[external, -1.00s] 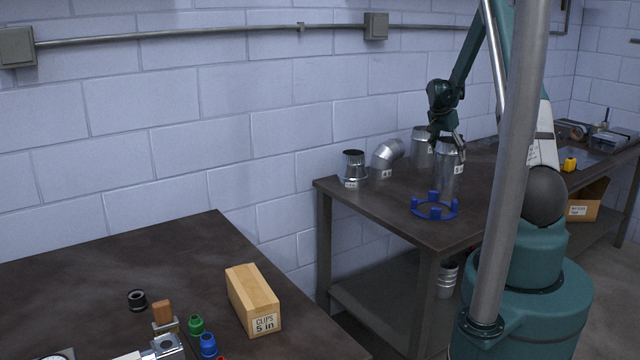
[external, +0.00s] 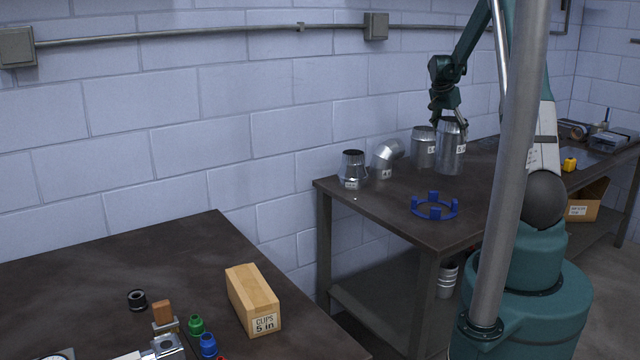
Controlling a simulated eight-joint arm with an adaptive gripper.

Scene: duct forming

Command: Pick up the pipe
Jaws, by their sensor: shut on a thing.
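The pipe (external: 450,155) is a shiny metal cylinder with a white label, held upright at the back part of the far bench. My gripper (external: 449,124) is above it, shut on its top rim. The fingertips are small and partly merge with the rim. I cannot tell whether the pipe's bottom touches the bench or hangs just above it. A second metal pipe (external: 422,150) stands just left of it, partly hidden behind it.
A metal elbow (external: 386,159) and a tapered duct piece (external: 352,170) stand to the left. A blue ring fixture with posts (external: 434,207) lies empty in front. A vertical grey pole (external: 508,190) blocks part of the view.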

